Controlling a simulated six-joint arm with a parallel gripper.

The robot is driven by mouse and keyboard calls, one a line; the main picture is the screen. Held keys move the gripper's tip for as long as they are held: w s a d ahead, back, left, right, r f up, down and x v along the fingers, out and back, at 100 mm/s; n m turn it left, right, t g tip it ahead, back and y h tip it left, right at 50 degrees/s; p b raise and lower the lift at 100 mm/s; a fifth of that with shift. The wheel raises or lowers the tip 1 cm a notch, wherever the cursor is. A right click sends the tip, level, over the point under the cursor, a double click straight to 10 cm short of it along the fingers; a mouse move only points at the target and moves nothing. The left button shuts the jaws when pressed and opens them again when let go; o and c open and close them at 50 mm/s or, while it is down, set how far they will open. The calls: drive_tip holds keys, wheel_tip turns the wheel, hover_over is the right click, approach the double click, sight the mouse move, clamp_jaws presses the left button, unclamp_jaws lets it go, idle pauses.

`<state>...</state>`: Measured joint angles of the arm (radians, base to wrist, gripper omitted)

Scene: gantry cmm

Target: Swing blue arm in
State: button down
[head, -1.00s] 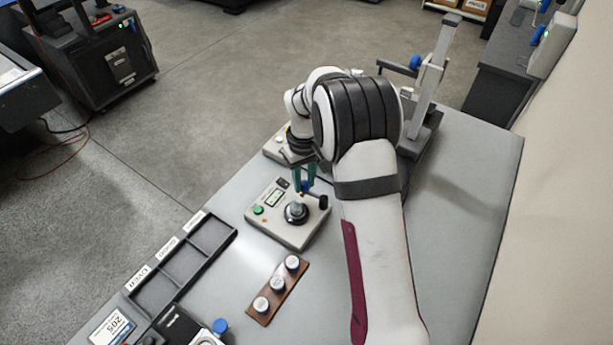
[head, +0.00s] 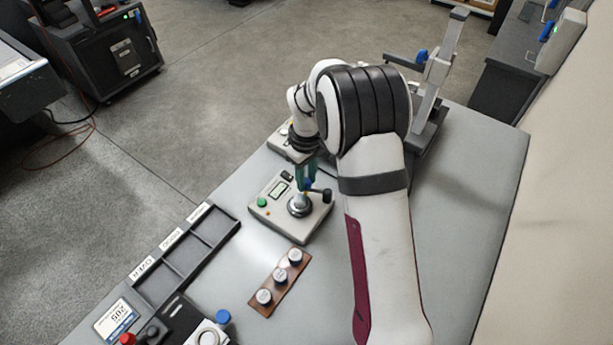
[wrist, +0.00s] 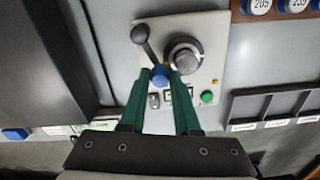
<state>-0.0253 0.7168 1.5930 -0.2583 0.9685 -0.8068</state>
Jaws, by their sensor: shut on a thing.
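A light grey box fixture (head: 292,222) sits on the bench, with a round grey metal seat (head: 299,206), a green button and a small display. The blue piece (wrist: 160,76) is beside the round seat in the wrist view, at the end of a dark lever with a black ball (wrist: 140,33). In the head view the blue piece (head: 309,184) is mostly hidden by the fingers. My gripper (wrist: 161,73) has green fingers, shut on the blue piece from either side. Whether the blue piece lies over the seat's rim I cannot tell.
A black compartment tray (head: 185,253) with labels and a brown rack of several white-topped pieces (head: 279,283) stand nearer. A grey stand with a blue knob (head: 421,57) rises behind my arm. The bench right of my arm is clear.

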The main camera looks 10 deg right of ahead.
sight(307, 180)
drive_tip(key=c, duration=0.6)
unclamp_jaws()
wheel_tip(307, 180, up, 16)
drive_tip(key=shift+f, duration=0.1)
wheel_tip(307, 180, down, 16)
drive_tip(key=shift+r, duration=0.1)
